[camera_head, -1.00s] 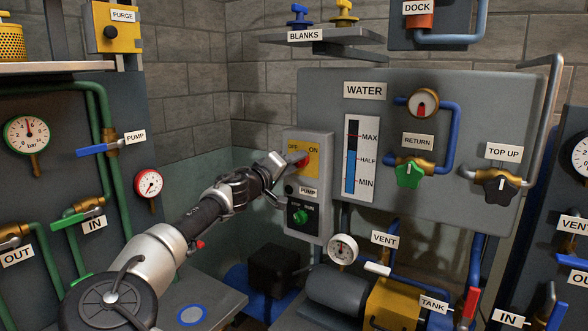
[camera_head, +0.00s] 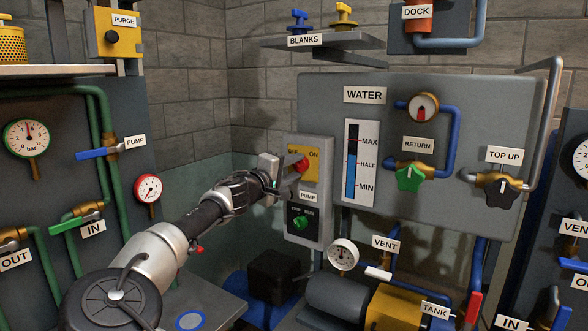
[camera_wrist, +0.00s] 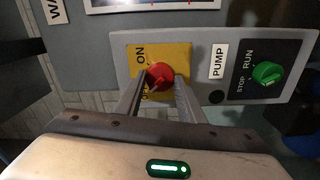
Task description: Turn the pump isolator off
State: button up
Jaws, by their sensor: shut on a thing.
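The pump isolator is a red rotary handle (camera_wrist: 160,75) on a yellow plate (camera_wrist: 178,54) marked ON and OFF, at the top of a grey box (camera_head: 322,222). A PUMP label (camera_wrist: 217,61) is below the plate. My gripper (camera_head: 284,166) reaches it from the left in the head view. In the wrist view its two fingers (camera_wrist: 162,86) are closed on the handle, one at each side. The fingers partly cover the OFF mark and the handle's sides. I cannot tell exactly which mark the handle points to.
A green STOP/RUN knob (camera_head: 301,222) sits lower on the same box. The WATER panel (camera_head: 460,110), with its level gauge (camera_head: 361,160), is close on the right.

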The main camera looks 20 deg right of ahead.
jog(key=o, duration=1)
jog(key=shift+o, duration=0.2)
jog(key=v, duration=1.7)
jog(key=shift+s, duration=0.2)
jog(key=shift+a, duration=0.15)
